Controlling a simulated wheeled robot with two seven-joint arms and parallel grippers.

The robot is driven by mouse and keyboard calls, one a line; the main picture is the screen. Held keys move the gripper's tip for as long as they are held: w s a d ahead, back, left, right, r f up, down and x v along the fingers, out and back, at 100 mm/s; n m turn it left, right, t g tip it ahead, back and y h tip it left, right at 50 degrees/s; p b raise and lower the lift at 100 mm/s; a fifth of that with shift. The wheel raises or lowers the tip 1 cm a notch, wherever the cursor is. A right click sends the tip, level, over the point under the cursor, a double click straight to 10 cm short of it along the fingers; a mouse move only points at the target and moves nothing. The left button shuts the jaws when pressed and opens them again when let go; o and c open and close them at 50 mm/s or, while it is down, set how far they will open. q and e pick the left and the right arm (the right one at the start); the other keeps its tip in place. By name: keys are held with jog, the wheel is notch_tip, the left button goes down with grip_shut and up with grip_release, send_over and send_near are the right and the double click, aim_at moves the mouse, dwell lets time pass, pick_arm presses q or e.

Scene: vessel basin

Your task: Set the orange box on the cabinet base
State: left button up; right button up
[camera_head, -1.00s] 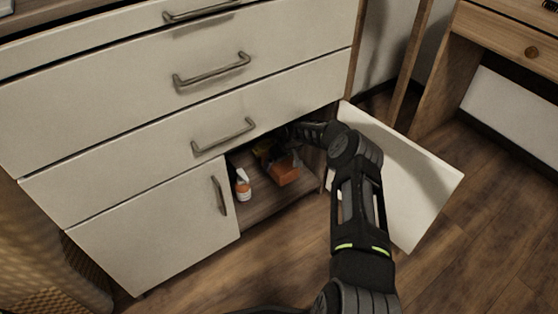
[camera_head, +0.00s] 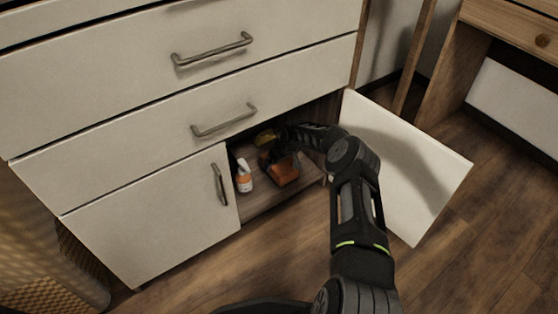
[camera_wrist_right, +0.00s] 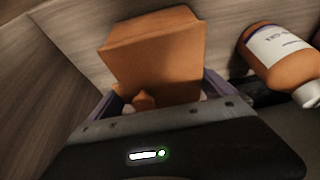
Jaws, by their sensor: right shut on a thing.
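The orange box (camera_head: 283,172) is inside the open compartment of the white cabinet, near its front. In the right wrist view, the box (camera_wrist_right: 155,52) stands out between the fingers of my right gripper (camera_wrist_right: 162,95), which is shut on it. In the head view my right gripper (camera_head: 282,150) reaches in from the right and is partly hidden in shadow. The wooden cabinet base (camera_head: 262,207) shows in front of the box. I cannot tell whether the box touches it. My left gripper is not in view.
A yellowish object (camera_head: 265,138) is deeper inside. The open door (camera_head: 420,165) is right of my arm. The left door (camera_head: 150,218) is closed.

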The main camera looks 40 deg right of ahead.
aim_at(284, 163)
jog(key=shift+f, duration=0.55)
jog(key=o, duration=1.2)
jog(key=shift+o, duration=0.2)
jog(key=p+v, duration=0.4)
jog(key=v, duration=0.3)
jog(key=shift+w, duration=0.1)
jog(key=shift+s+r+p, duration=0.25)
jog(key=shift+r+p, duration=0.1)
jog(key=shift+r, duration=0.05)
